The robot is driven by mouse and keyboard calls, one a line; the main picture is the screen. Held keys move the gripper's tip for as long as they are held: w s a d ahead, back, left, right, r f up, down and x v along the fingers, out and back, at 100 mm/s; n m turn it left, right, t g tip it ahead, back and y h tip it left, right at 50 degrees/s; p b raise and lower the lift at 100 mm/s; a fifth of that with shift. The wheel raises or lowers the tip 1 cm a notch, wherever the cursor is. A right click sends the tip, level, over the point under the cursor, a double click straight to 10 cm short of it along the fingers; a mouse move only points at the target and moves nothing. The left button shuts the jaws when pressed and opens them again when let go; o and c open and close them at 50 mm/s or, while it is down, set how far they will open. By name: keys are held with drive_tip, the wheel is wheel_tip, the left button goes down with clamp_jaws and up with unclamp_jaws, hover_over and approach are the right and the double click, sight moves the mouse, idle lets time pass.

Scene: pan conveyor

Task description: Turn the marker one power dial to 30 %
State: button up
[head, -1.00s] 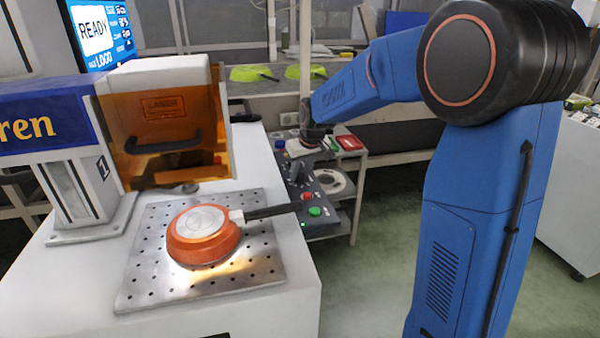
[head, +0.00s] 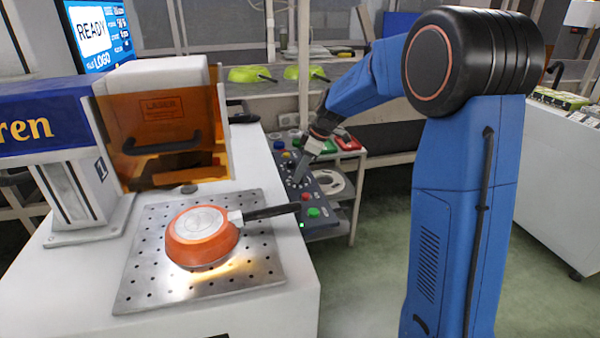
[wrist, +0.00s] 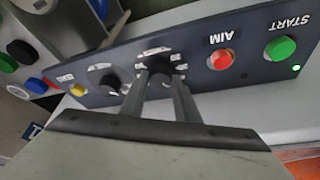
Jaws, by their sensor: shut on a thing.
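The marker control panel (head: 322,205) is a dark strip on the right side of the white machine bench. In the wrist view the panel (wrist: 199,63) carries a dial with tick marks (wrist: 158,60) in the middle. My gripper (wrist: 161,84) is shut on this dial's knob, one finger on each side. The fingers hide most of the knob, and I cannot read its pointer or setting. A second black dial (wrist: 104,80) sits to the left, clear of the fingers. In the head view my gripper (head: 299,180) reaches down to the panel.
A red AIM button (wrist: 221,60) and a green START button (wrist: 281,48) sit right of the dial. An orange pan (head: 203,236) lies upside down on the perforated plate (head: 150,290), its handle reaching toward the panel. An orange laser shield (head: 165,115) stands behind it.

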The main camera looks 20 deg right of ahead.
drive_tip(key=n, duration=0.2)
drive_tip(key=n+g, duration=0.2)
drive_tip(key=n, duration=0.1)
drive_tip(key=shift+w+n, duration=0.25)
drive_tip(key=shift+n, duration=0.05)
drive_tip(key=n+g, duration=0.2)
drive_tip(key=n, duration=0.3)
drive_tip(key=shift+w+n, duration=0.1)
drive_tip(key=shift+n, duration=0.2)
drive_tip(key=o, duration=1)
drive_tip(key=shift+o, duration=0.2)
drive_tip(key=v, duration=1.7)
drive_tip(key=shift+w+a+r, duration=0.2)
drive_tip(key=shift+w, duration=0.15)
drive_tip(key=shift+s, duration=0.1)
